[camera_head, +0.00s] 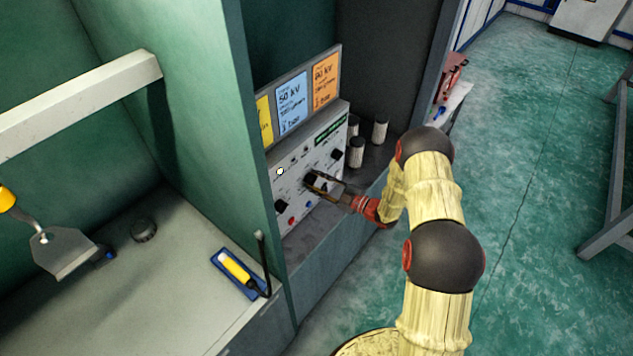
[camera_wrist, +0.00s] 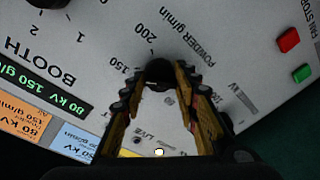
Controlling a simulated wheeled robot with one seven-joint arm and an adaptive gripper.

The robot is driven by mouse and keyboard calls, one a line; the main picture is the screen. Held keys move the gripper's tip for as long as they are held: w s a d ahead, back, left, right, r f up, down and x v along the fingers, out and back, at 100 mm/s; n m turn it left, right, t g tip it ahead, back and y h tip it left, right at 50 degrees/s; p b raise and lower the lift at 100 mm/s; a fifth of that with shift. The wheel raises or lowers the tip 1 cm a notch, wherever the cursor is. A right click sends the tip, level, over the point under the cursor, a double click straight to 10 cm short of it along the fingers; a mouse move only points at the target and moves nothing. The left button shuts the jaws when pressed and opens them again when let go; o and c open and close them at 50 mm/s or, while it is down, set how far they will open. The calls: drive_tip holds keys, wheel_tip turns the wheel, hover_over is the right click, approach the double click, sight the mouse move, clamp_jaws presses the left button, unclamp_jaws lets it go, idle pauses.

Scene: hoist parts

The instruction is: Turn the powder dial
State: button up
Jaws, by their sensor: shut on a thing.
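The powder dial is a small black knob (camera_wrist: 159,70) on a light grey control panel (camera_head: 331,134). In the wrist view it sits by the printed words "POWDER g/min", with 150 and 200 marked around it. My gripper (camera_head: 314,179) reaches the panel from the right. In the wrist view my gripper (camera_wrist: 168,72) has its two fingers on either side of the dial, closed on it. The fingers hide part of the knob, and I cannot read its pointer setting.
Another black knob (camera_wrist: 48,3) is by "BOOTH". A red button (camera_wrist: 288,40) and a green button (camera_wrist: 302,73) are nearby. Coloured setting cards (camera_head: 292,102) stand above the panel. Dark-capped cylinders (camera_head: 380,130) stand right of it. A green wall (camera_head: 200,110) is left.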

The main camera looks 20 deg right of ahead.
drive_tip(key=o, duration=1.1)
drive_tip(key=shift+w, duration=0.1)
drive_tip(key=shift+o, duration=0.3)
drive_tip(key=shift+d, duration=0.1)
drive_tip(key=v, duration=1.2)
